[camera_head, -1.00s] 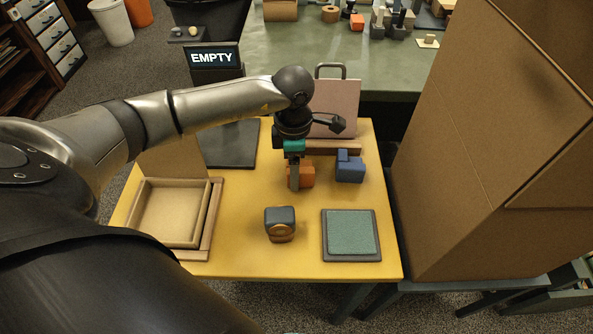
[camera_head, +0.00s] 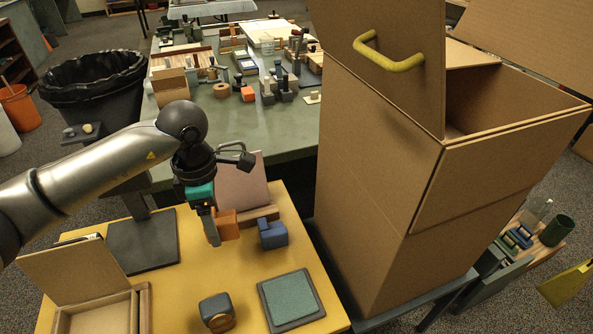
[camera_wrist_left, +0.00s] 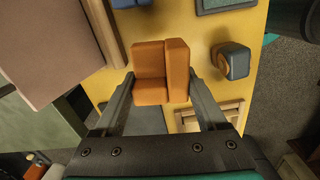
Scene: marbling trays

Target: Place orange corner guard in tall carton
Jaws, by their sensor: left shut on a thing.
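The orange corner guard (camera_head: 229,224) is an L-shaped block near the back of the yellow table. My left gripper (camera_head: 214,238) is shut on it. In the left wrist view the guard (camera_wrist_left: 150,88) sits between the two fingers; I cannot tell whether it touches the table. The tall carton (camera_head: 375,185) is a large brown cardboard box to the right of the table, its top well above the guard. Its top is open at the right, and a raised flap with a yellow handle (camera_head: 390,55) stands at its left. The carton's floor is hidden. My right gripper is not in view.
A blue block (camera_head: 272,234) lies just right of the guard. A dark rounded block (camera_head: 216,312), a green pad (camera_head: 290,299) and a shallow open box (camera_head: 100,315) are nearer. A pinkish panel with a handle (camera_head: 240,183) stands behind the gripper.

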